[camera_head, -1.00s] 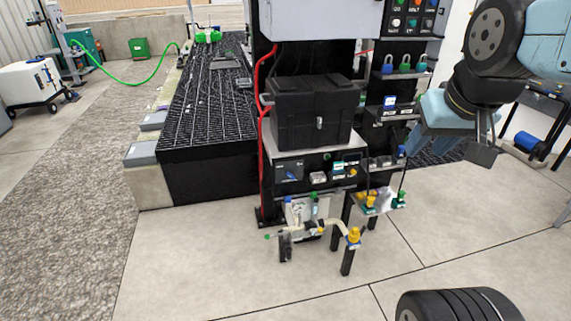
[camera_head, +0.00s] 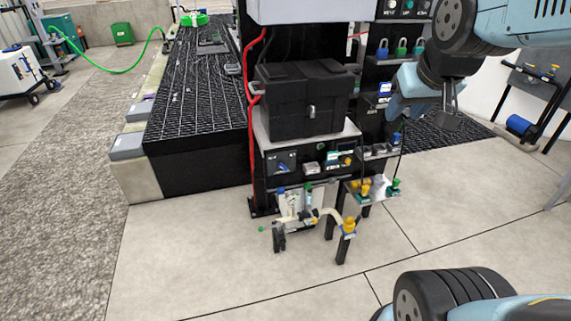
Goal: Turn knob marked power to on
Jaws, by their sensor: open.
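A dark control panel (camera_head: 282,162) is under the black case, in the middle of the view. A small blue knob or handle sits at its left part; I cannot read its marking or tell its setting. More small controls (camera_head: 340,160) with white, teal and yellow parts sit to its right. I cannot tell which is marked power. My gripper (camera_head: 450,118) is at the right, open and empty, its dark fingers pointing down. In the picture it is right of the panel and higher, apart from it.
A black case (camera_head: 300,105) stands on a shelf above the panel. A red hose (camera_head: 251,110) runs down the left post. Pipes and yellow-capped valves (camera_head: 348,226) stand low in front. Padlocks (camera_head: 402,47) hang behind. The concrete floor in front (camera_head: 220,270) is clear.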

